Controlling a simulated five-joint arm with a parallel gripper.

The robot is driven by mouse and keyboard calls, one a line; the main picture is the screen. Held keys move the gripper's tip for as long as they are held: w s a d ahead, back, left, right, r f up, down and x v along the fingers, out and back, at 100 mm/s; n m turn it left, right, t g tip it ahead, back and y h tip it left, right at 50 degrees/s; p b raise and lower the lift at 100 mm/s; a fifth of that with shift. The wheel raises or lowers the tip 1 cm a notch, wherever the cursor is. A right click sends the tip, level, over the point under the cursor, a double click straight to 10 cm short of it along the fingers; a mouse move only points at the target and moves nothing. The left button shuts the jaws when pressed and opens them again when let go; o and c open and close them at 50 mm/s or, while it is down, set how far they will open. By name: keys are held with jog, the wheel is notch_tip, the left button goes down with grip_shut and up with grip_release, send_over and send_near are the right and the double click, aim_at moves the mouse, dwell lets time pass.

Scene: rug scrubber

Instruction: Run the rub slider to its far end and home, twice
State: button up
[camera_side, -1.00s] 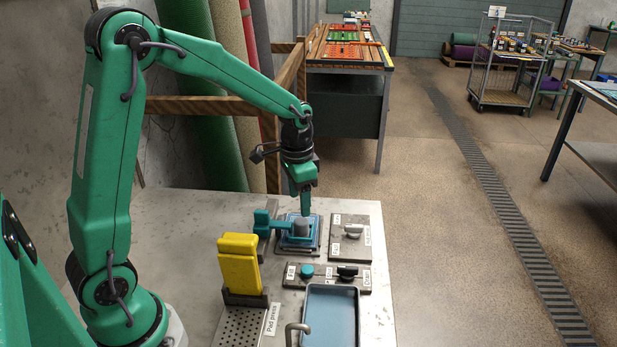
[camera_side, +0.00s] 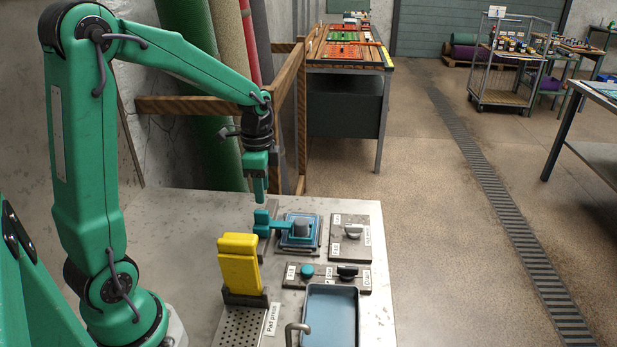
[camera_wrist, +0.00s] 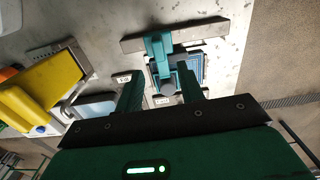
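The rub slider appears to be the teal piece (camera_side: 265,224) beside a round grey knob (camera_side: 302,226) on a blue pad (camera_side: 300,242), at the middle of the bench. In the wrist view the teal piece (camera_wrist: 157,50) runs from a grey bar (camera_wrist: 180,33) towards the grey knob (camera_wrist: 167,88), with the blue pad (camera_wrist: 188,66) behind. My gripper (camera_side: 260,197) points down just above and behind the teal piece. In the wrist view my gripper (camera_wrist: 159,78) has its two fingers well apart, with nothing held. I cannot tell contact with the slider.
A yellow press lever (camera_side: 239,262) stands upright in front of the slider. A knob plate (camera_side: 350,250) is to the right. A panel with a teal knob (camera_side: 307,271) and a black knob (camera_side: 347,272) lies in front, before a blue basin (camera_side: 330,318). The bench's rear left is clear.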

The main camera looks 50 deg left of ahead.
aim_at(261, 211)
jog(key=shift+s+a, duration=0.2)
jog(key=shift+s, duration=0.05)
jog(key=shift+f, duration=3.85)
grip_shut()
